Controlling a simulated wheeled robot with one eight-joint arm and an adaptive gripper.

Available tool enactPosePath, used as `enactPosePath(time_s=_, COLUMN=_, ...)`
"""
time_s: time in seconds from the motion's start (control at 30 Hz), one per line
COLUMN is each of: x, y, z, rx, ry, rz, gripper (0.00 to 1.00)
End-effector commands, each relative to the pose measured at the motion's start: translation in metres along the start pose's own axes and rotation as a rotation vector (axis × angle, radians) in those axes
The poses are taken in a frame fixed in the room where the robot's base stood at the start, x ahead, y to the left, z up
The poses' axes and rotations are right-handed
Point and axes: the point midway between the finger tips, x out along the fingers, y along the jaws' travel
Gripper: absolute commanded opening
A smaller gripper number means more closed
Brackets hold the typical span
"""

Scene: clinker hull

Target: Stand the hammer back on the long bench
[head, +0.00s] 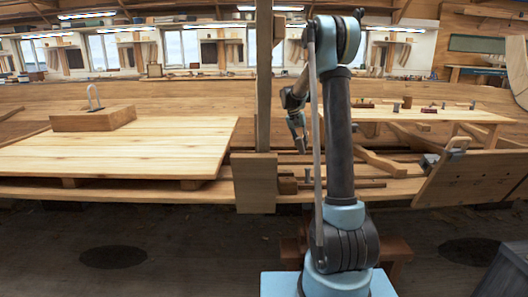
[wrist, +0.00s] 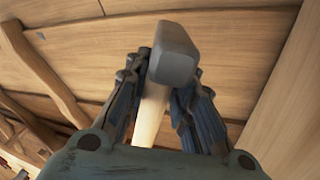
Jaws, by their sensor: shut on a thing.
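The hammer's grey head (wrist: 173,55) and pale wooden handle (wrist: 150,117) fill the middle of the wrist view. My gripper (wrist: 161,85) is shut on the hammer, with its dark fingers on both sides of the handle just below the head. The lower handle is hidden behind the gripper body. In the head view my gripper (head: 299,143) hangs beyond my arm, near the left end of a right-hand wooden bench; the hammer cannot be made out there. That bench's top (head: 450,115) carries several small tools. I cannot tell which bench is the long one.
A broad plank platform (head: 150,155) at left carries a wooden block (head: 94,119) with a hooped metal piece. An upright post (head: 264,90) stands just left of my arm. A tilted board (head: 470,178) stands at lower right. Curved hull planking (wrist: 90,50) surrounds the gripper.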

Motion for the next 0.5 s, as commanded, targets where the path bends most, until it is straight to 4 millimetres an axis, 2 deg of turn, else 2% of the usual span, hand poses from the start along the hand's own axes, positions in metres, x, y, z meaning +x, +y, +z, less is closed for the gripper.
enactPosePath(time_s=0.17, x=-0.019, y=0.006, z=-0.002, rx=0.000, ry=0.000, rz=0.000, gripper=0.00)
enactPosePath(time_s=0.5, x=0.020, y=-0.006, z=0.001, rx=0.001, ry=0.000, rz=0.000, gripper=0.00)
